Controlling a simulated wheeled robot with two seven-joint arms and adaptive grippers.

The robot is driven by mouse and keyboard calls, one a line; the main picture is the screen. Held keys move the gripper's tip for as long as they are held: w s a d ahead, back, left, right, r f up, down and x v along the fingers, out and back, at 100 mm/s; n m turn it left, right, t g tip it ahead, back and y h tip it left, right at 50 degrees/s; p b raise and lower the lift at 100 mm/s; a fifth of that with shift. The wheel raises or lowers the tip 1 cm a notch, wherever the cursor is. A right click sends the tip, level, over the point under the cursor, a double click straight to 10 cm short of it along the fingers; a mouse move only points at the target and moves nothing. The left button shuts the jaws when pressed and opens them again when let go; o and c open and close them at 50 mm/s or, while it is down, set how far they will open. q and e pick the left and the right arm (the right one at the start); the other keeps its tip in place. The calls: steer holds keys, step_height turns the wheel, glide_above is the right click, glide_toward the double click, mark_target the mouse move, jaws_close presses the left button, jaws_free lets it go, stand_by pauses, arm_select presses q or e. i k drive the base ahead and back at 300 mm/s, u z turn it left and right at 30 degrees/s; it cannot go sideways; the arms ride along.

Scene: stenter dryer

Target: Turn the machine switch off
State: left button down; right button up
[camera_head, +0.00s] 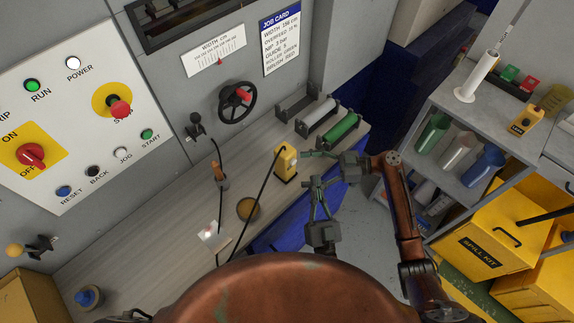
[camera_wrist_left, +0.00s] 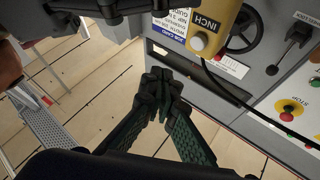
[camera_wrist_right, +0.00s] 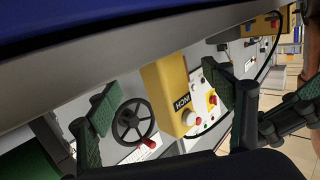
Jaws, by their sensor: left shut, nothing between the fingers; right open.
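The machine switch (camera_head: 30,155) is a red knob on a yellow plate marked ON and OFF, at the left of the white control panel. ON is printed above it and OFF below; I cannot tell its exact setting. My left gripper (camera_head: 318,182) is shut and empty, far to the right of the switch; its closed fingers also show in the left wrist view (camera_wrist_left: 162,88). My right gripper (camera_head: 308,155) is open beside the yellow INCH box (camera_head: 286,163). In the right wrist view, the box (camera_wrist_right: 170,95) shows between the spread fingers (camera_wrist_right: 165,100).
A red stop button (camera_head: 119,107), a white POWER lamp (camera_head: 73,63) and a green RUN lamp (camera_head: 32,85) are on the panel. A handwheel (camera_head: 237,102) and small lever (camera_head: 196,125) stand right of it. Cables cross the bench (camera_head: 150,220). A shelf cart (camera_head: 450,115) stands right.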

mark_target(28, 153)
steer(key=k, duration=1)
